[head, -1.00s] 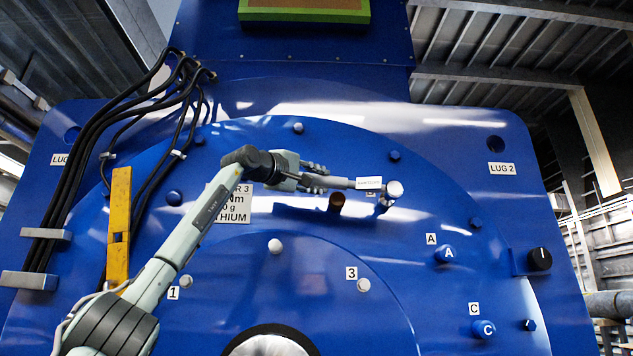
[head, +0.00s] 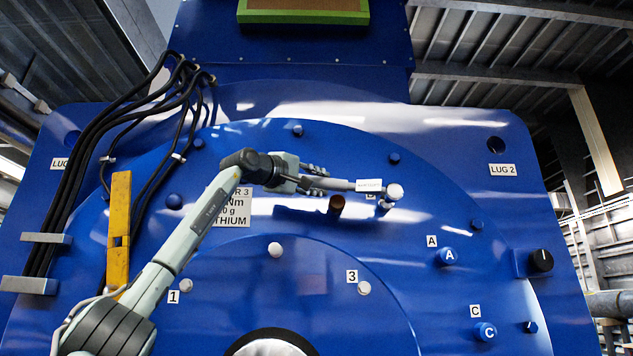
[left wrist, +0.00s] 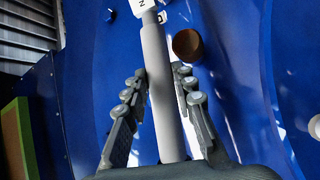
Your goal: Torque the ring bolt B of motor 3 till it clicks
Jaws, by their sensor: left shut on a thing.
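My left gripper (head: 312,178) is shut on a grey torque wrench (head: 338,184), and its fingers lie along both sides of the handle in the left wrist view (left wrist: 155,85). The wrench points right, with a white label (head: 369,185) near its round head (head: 393,191). The head is over a spot on the blue motor face (head: 330,140) beside a small label that is mostly hidden by the wrench. The bolt under the head is hidden, so I cannot tell how it is seated. My right gripper is not in view.
A brown plug (head: 337,204) sticks out just below the wrench. Bolts A (head: 447,256) and C (head: 485,331) and a black knob (head: 541,261) are at right. Black cables (head: 110,130) and a yellow bar (head: 119,230) are at left.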

